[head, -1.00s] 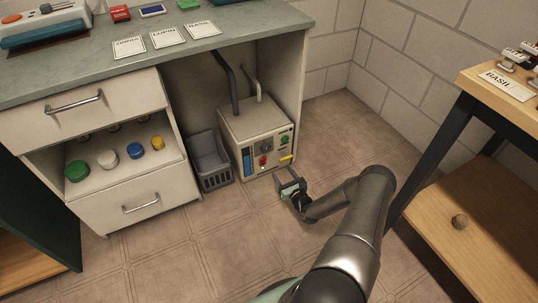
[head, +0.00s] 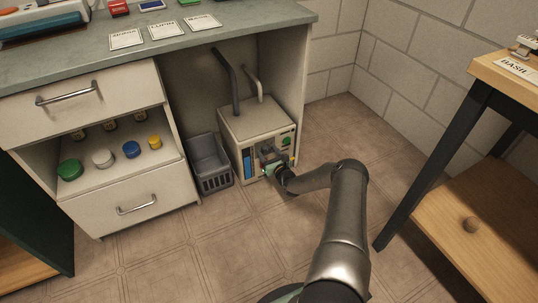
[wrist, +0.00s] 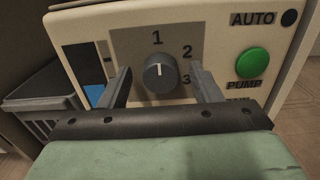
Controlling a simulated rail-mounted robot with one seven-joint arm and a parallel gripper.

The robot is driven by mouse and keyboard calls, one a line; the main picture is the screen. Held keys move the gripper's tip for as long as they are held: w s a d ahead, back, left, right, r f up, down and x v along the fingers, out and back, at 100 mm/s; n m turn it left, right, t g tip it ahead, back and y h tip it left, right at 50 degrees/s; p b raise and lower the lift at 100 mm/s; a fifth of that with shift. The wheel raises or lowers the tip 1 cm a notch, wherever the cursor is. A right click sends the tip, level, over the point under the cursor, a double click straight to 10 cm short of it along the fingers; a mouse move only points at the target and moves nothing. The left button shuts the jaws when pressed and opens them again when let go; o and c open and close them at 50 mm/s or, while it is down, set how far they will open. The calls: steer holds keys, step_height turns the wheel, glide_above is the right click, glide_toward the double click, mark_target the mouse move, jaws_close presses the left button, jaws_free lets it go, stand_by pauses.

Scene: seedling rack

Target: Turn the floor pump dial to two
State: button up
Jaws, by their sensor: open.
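The floor pump (head: 255,112) is a cream box on the floor under the bench, with two hoses at its top. Its dial (wrist: 160,72) is a dark grey round knob on a grey plate marked 1, 2 and 3. The dial's white line points up, close to the 1. In the wrist view my gripper (wrist: 160,84) is open, with one finger on each side of the dial and visible space between fingers and knob. I cannot tell how deep the fingertips reach. In the head view my gripper (head: 270,162) covers the dial.
A green PUMP button (wrist: 252,63) and a dark AUTO lamp (wrist: 289,18) lie right of the dial. A blue level gauge (wrist: 95,94) lies left. A grey basket (head: 211,162) stands left of the pump. A wooden table (head: 500,85) stands at the right.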

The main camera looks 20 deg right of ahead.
steer(key=c, duration=1)
steer(key=m, duration=0.6)
steer(key=shift+s+d+f+b, duration=0.1)
steer(key=shift+b, duration=0.25)
steer(key=m, duration=0.5)
steer(key=shift+f+m+b, duration=0.1)
steer(key=shift+m+b, duration=0.2)
steer(key=shift+b, duration=0.05)
steer(key=o, duration=1)
